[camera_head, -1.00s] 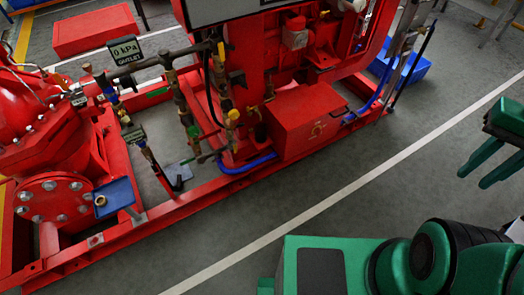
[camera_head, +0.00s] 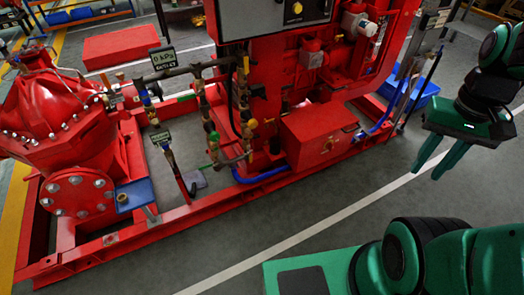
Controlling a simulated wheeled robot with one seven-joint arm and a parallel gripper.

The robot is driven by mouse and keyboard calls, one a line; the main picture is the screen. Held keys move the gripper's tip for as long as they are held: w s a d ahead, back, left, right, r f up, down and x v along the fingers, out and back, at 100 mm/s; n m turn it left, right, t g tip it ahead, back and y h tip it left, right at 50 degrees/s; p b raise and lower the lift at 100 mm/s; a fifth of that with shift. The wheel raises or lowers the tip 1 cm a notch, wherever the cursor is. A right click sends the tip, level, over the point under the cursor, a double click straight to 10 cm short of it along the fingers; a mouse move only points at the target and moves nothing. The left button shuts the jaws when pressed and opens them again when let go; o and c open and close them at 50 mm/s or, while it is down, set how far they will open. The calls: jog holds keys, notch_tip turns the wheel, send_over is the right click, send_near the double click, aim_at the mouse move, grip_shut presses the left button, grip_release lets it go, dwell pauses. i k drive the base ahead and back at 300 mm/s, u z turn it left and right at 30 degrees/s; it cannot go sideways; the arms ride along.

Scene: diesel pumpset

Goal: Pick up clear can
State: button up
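I cannot make out a clear can in this view. A small brass-coloured round piece (camera_head: 123,198) sits on a blue tray (camera_head: 139,193) at the lower left, beside the red pump; it is too small to tell more. My gripper (camera_head: 428,172) is at the right, with its two green fingers pointing down and apart. Nothing shows between the fingers. It hangs over the grey floor, well away from the blue tray and to the right of the pumpset.
The red pumpset (camera_head: 325,140), with its base frame, pipes and gauges, fills the left and middle. A blue bin (camera_head: 412,98) stands behind it at right. A red box (camera_head: 120,48) lies at the back left.

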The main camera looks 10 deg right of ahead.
aim_at(275, 141)
jog(key=u, duration=0.05)
jog(key=i, duration=1)
jog(key=z, duration=0.05)
